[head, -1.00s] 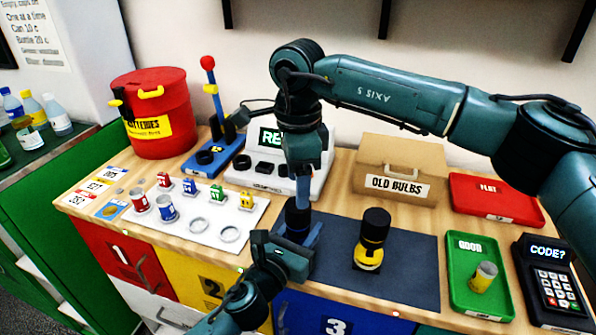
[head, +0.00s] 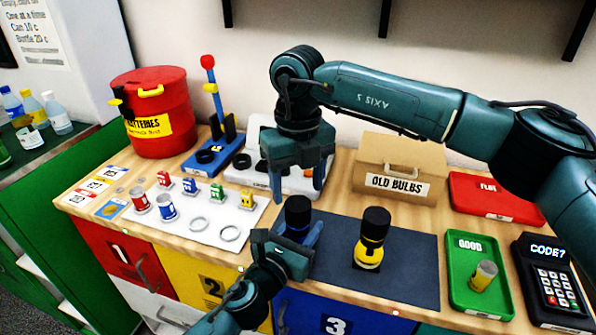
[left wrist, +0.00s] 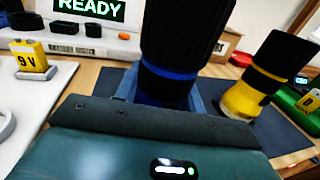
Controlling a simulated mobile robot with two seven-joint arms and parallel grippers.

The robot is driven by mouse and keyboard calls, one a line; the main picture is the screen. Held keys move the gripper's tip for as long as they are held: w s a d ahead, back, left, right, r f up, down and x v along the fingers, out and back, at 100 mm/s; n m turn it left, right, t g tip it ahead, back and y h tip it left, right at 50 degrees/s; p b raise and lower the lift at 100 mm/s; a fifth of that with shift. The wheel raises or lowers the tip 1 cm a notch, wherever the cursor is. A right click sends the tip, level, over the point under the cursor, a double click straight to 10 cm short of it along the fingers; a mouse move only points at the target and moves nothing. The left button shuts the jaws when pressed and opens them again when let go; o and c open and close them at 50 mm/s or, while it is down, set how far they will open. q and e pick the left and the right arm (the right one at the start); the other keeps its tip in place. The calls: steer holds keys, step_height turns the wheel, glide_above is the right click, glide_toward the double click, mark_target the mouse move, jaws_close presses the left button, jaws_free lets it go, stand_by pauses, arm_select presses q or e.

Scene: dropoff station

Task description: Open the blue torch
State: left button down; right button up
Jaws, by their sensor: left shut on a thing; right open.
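The blue torch (head: 298,213) stands upright on the left part of the dark mat (head: 405,278), its black head on top. My left gripper (head: 296,244) is shut around its lower body. In the left wrist view the torch (left wrist: 170,82) shows a black upper part and a blue band between the fingers. My right gripper (head: 297,182) is open and empty, pointing down just above the torch's head and apart from it. Whether the torch's head is loose cannot be told.
A yellow torch (head: 371,240) stands on the mat to the right. A green tray (head: 462,296) with a small can-shaped item, a keypad (head: 549,272), a cardboard box (head: 398,170) and a red tray (head: 490,200) lie further right. Batteries stand on a white board (head: 250,222) at left.

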mark_target(299, 203)
step_height(299, 203, down, 6)
steer(key=shift+r, duration=0.15)
steer(key=shift+c, duration=0.2)
steer(key=c, duration=0.9)
steer(key=n, duration=0.5)
steer(key=shift+c, duration=0.2)
steer(key=n, duration=0.4)
steer(key=shift+r, duration=0.15)
steer(key=shift+r, duration=1)
